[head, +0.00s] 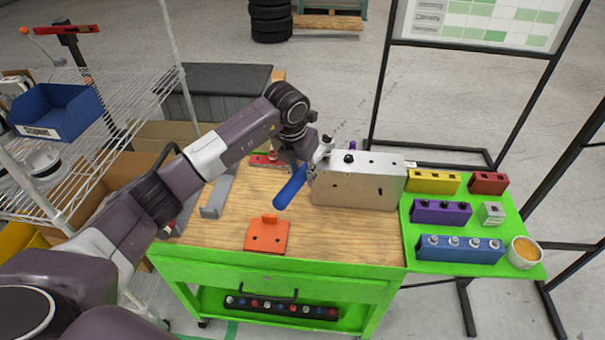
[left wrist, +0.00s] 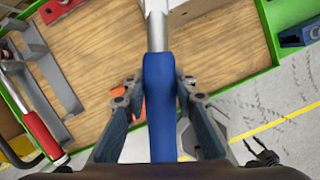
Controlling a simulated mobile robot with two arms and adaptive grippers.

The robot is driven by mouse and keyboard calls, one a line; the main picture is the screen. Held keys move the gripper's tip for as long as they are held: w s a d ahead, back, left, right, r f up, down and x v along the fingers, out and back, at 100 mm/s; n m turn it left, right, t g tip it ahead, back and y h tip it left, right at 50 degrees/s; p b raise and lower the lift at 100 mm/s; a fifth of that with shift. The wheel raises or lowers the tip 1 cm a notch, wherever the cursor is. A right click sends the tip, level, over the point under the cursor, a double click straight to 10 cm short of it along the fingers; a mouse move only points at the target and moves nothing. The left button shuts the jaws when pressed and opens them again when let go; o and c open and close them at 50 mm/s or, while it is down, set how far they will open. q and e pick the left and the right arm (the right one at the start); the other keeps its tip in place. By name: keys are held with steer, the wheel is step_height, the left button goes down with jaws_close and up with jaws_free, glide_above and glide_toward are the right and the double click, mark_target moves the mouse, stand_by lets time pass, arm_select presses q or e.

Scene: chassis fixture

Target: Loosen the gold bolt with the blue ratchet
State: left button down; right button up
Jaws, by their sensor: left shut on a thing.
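The blue ratchet (head: 290,188) is in my left gripper (head: 303,168), which is shut on its blue handle. In the left wrist view the ratchet's handle (left wrist: 159,105) lies between the two fingers of my left gripper (left wrist: 157,92), and its silver shaft runs up out of the picture. In the head view the ratchet slants beside the left end of the silver chassis box (head: 357,188), its metal end near the box's upper left corner. Whether it touches a bolt there I cannot tell. I cannot make out the gold bolt. My right gripper is not in view.
The box stands on a wooden bench top (head: 232,226) with an orange plate (head: 267,235) and a grey bracket (head: 216,197). A green side tray (head: 417,236) at right holds coloured blocks and a white bowl (head: 526,251). A wire shelf stands at left.

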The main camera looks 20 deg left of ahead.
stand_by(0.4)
arm_select(q)
steer(key=shift+d, duration=0.1)
steer(key=shift+d, duration=0.15)
steer(key=shift+s+d+f+n+y, duration=0.15)
steer(key=shift+d+n+y, duration=0.15)
steer(key=shift+d+n, duration=0.7)
steer(key=shift+d, duration=0.1)
steer(key=shift+d+f+n+b, duration=0.1)
steer(key=shift+d+n+b, duration=0.25)
steer(key=shift+d+n, duration=0.55)
steer(key=shift+d, duration=0.1)
